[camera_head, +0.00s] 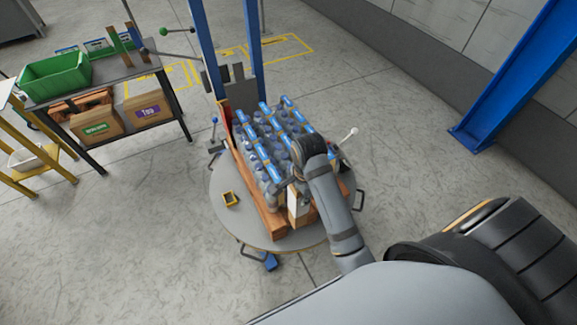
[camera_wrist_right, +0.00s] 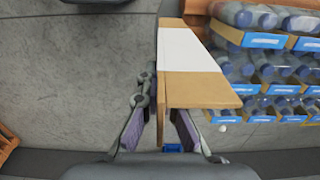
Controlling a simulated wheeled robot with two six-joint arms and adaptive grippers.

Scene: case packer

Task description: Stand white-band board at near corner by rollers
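The white-band board (camera_head: 296,203), wooden with a white band across its middle, stands at the near side of the bottle pack on the round table (camera_head: 225,215). In the right wrist view the board (camera_wrist_right: 190,50) rises between the fingers of my right gripper (camera_wrist_right: 160,118), which look shut on it. In the head view my right gripper (camera_head: 287,186) is at the board's upper part, partly hidden by my wrist. Whether the board's foot touches the table cannot be told. No rollers can be made out. My left gripper is not in view.
Shrink-packed bottles (camera_head: 262,150) with blue labels fill the table's middle. A long wooden board (camera_head: 258,200) runs along their left side. A small yellow-edged square (camera_head: 231,199) lies on the table. A white-knobbed lever (camera_head: 352,131) stands right; blue posts (camera_head: 205,45) rise behind.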

